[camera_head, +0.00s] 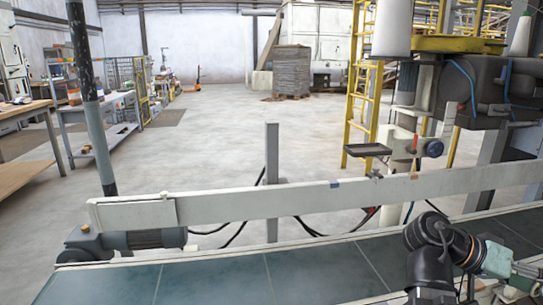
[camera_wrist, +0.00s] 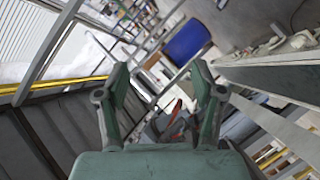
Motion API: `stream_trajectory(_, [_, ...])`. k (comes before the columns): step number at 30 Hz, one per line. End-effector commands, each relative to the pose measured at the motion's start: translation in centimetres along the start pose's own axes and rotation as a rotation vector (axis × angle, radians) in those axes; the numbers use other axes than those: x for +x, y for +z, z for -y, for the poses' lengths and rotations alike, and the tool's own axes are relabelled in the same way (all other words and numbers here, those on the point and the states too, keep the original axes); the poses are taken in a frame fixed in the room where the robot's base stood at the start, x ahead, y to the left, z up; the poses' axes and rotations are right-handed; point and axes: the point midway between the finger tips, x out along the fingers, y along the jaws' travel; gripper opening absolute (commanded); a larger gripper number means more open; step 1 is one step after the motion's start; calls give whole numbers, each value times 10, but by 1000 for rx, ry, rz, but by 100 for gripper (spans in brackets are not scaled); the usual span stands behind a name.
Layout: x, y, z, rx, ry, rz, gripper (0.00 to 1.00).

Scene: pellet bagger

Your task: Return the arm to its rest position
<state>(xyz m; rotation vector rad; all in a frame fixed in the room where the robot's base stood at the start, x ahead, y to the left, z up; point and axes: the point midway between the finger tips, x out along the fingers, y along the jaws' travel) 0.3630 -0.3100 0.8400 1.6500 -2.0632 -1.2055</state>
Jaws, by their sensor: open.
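My gripper (camera_wrist: 162,85) shows in the wrist view with its two green fingers spread apart. Nothing is between the fingers. In the head view, my dark arm comes in at the lower right over the conveyor, and the green gripper body (camera_head: 498,262) points to the right. The fingertips are hard to make out there, near the right edge. The wrist view is tilted, with the room seen far off beyond the fingers.
A dark green conveyor belt (camera_head: 210,284) runs along the bottom, with a pale side rail (camera_head: 290,200) behind it. The bagger machine (camera_head: 480,90) stands at the right with a yellow ladder (camera_head: 364,75). A wooden workbench (camera_head: 25,180) is at the left. The floor beyond is open.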

Motion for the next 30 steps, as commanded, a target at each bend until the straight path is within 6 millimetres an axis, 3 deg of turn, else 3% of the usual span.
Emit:
stream_trajectory(2, [-5,-7,24,-83,-47,-4,68])
stream_trajectory(7, [-12,-2,82,-243,-152,-9,68])
stream_trajectory(14, [-23,26,153,-451,-292,6,68])
stream_trajectory(21, [-38,75,213,-650,-437,46,68])
stream_trajectory(30, [-58,161,261,-872,-608,135,68])
